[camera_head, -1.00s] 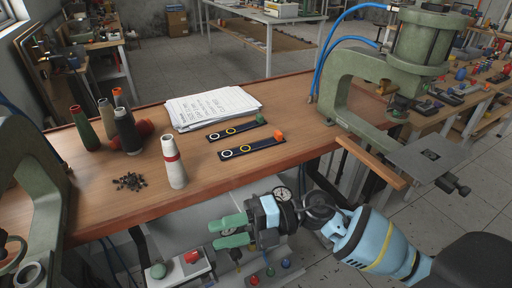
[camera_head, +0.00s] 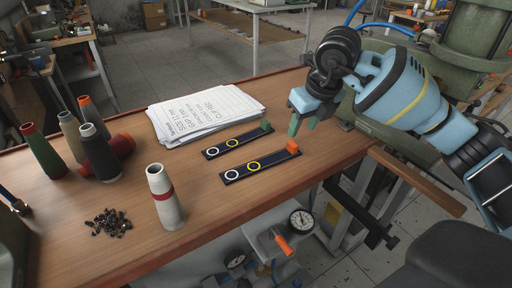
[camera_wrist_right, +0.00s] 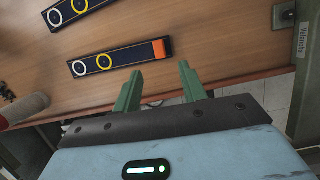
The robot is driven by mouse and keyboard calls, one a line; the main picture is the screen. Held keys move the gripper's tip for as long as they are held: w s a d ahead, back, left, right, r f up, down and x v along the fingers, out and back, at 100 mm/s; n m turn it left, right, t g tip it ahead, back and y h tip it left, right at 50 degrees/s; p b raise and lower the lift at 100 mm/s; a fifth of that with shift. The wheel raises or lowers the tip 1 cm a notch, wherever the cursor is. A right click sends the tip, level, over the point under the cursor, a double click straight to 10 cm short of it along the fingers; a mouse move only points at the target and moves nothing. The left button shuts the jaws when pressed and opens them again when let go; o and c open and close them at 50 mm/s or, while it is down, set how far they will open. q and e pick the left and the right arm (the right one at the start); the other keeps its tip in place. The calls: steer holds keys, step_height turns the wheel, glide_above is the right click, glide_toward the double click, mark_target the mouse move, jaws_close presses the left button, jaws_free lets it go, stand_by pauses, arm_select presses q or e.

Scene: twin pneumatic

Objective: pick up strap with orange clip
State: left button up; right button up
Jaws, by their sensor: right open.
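The dark strap with the orange clip (camera_head: 256,165) lies flat on the wooden table, with a white ring and a yellow ring on it. Its orange clip is at the right end. It also shows in the right wrist view (camera_wrist_right: 118,57), just beyond the fingers. My right gripper (camera_head: 302,126) is open and empty, its green fingers pointing down above the table near the clip end. In the right wrist view the two fingertips (camera_wrist_right: 160,71) are apart with bare table between them. My left gripper is not in view.
A similar strap with a green clip (camera_head: 238,140) lies parallel, just behind. A stack of papers (camera_head: 205,110) is behind that. A white cone with a red band (camera_head: 164,198) stands to the left, with several other cones farther left. A green press (camera_head: 468,50) stands at right.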

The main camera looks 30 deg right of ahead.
mark_target(293, 143)
steer(key=shift+x, duration=0.85)
steer(key=shift+w+f, duration=0.2)
steer(key=shift+f, duration=0.25)
steer(key=x, duration=0.3)
steer(key=shift+w+f, duration=0.15)
steer(key=shift+w, duration=0.15)
steer(key=shift+w+f, duration=0.15)
steer(key=shift+f, duration=0.35)
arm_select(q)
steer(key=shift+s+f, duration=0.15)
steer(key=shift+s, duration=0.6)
arm_select(e)
steer(key=shift+c, duration=0.4)
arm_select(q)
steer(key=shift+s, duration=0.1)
arm_select(e)
jaws_close()
